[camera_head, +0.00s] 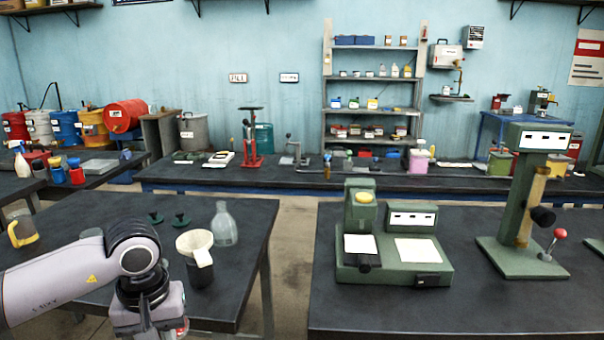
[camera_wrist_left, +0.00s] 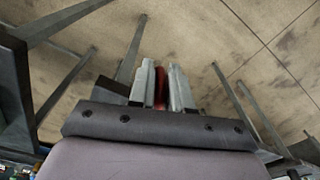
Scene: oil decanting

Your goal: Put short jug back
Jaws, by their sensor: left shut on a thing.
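My left gripper (camera_wrist_left: 161,88) is at the front of the left table in the head view, its fingers pointing down and mostly below the frame edge. In the left wrist view its two grey fingers are closed on a narrow red thing (camera_wrist_left: 160,86). Only a sliver of it shows, and I cannot tell whether it is the short jug. A little red also shows beside the gripper in the head view (camera_head: 183,328). A yellow jug with a handle (camera_head: 22,232) stands at the far left of the left table. My right gripper is not in view.
A clear bottle (camera_head: 223,226) and two small green items (camera_head: 181,218) are behind. A green machine (camera_head: 395,255) occupies the right table (camera_head: 470,310). Floor separates the tables.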

